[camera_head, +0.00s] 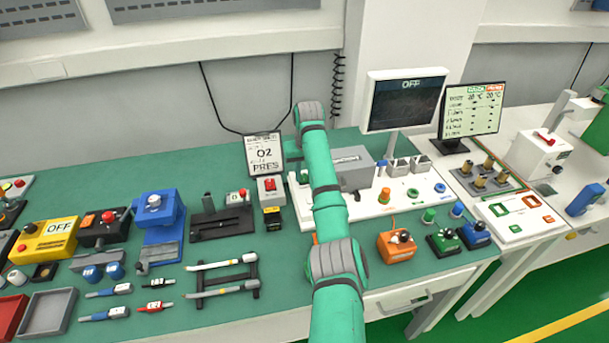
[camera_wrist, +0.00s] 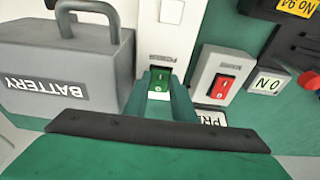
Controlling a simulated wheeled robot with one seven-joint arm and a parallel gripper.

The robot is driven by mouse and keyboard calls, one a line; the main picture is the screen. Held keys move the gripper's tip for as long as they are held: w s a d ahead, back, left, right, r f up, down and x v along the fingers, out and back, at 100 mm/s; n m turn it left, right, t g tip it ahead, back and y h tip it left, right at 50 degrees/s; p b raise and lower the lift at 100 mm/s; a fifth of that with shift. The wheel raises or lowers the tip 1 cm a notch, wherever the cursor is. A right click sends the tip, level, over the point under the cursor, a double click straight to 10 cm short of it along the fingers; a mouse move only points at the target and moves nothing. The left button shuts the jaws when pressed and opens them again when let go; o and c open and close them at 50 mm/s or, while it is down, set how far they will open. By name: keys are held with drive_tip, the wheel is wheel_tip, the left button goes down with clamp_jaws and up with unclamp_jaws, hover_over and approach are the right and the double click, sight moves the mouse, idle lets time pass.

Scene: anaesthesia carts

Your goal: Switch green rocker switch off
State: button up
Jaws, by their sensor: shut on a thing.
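In the wrist view the green rocker switch (camera_wrist: 160,74) sits at the lower end of a white housing (camera_wrist: 165,45), with a light mark on its upper half. My gripper (camera_wrist: 160,86) is at the switch, its two teal fingers close along either side, shut on it. The base of the switch is partly hidden by my gripper.
A red rocker switch (camera_wrist: 222,87) stands beside the green one, and also shows in the camera_head view (camera_head: 269,185). A grey BATTERY box (camera_wrist: 60,65) is on the other side. A monitor (camera_head: 403,100) reads OFF. Orange, green and blue knob boxes stand near the front edge.

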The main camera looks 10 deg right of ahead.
drive_tip(key=shift+w+r+g, duration=0.15)
drive_tip(key=shift+w+g, duration=0.05)
drive_tip(key=shift+g, duration=0.2)
drive_tip(key=o, duration=1.1)
drive_tip(key=shift+c, duration=0.2)
wheel_tip(320, 180, up, 11)
drive_tip(key=s, duration=0.1)
drive_tip(key=shift+s, duration=0.25)
drive_tip(key=shift+f, duration=0.2)
